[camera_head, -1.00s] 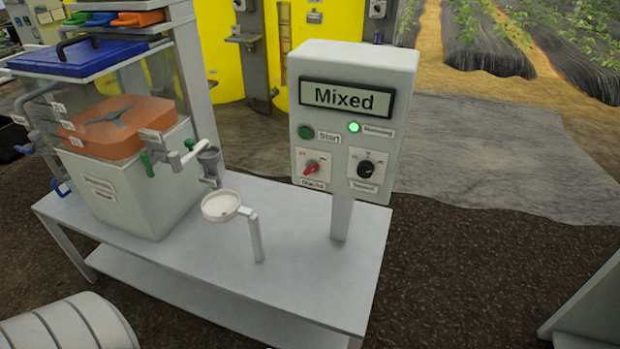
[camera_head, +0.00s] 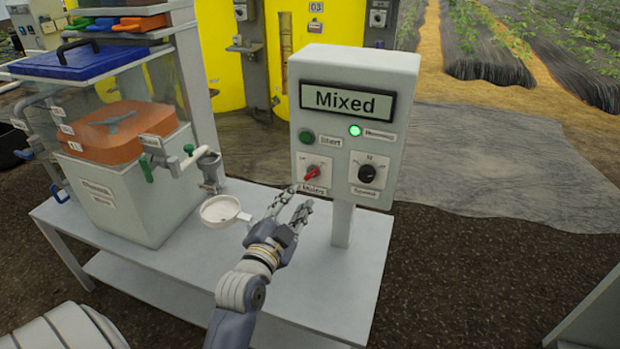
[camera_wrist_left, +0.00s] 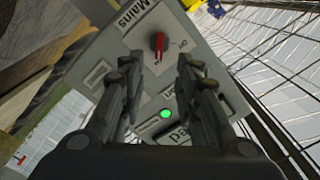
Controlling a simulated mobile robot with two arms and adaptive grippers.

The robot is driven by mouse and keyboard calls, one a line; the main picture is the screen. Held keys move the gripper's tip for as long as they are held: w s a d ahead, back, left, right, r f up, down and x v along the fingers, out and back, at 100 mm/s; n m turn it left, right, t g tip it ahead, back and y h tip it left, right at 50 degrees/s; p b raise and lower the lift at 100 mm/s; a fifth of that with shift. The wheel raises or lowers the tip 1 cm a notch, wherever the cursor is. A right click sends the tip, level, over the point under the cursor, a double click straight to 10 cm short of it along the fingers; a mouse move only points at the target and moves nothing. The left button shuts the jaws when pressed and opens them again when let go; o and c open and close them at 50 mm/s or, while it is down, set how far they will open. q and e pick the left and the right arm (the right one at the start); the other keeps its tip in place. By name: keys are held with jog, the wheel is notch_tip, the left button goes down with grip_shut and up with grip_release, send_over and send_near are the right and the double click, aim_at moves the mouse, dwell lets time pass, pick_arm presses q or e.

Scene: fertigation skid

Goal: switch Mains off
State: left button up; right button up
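The red Mains knob (camera_head: 312,172) is at the lower left of the grey control box (camera_head: 410,72), above the label "Mains" (camera_head: 314,190). My left gripper (camera_head: 292,190) is open and empty, just in front of and below the knob, with its fingers pointing at the box. In the left wrist view the red knob (camera_wrist_left: 158,42) lies ahead, between and beyond the open fingertips (camera_wrist_left: 157,68), not gripped. The display reads "Mixed" and the green running lamp (camera_head: 355,130) is lit. My right gripper does not show.
A black Speed knob (camera_head: 367,173) is right of the Mains knob, and a green Start button (camera_head: 306,136) is above it. A mixing tank (camera_head: 135,205) stands further left.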

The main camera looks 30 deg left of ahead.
aim_at(311, 175)
pick_arm(q)
jog(key=x, duration=1)
jog(key=shift+p, duration=0.35)
jog(key=shift+d, duration=0.1)
grip_shut()
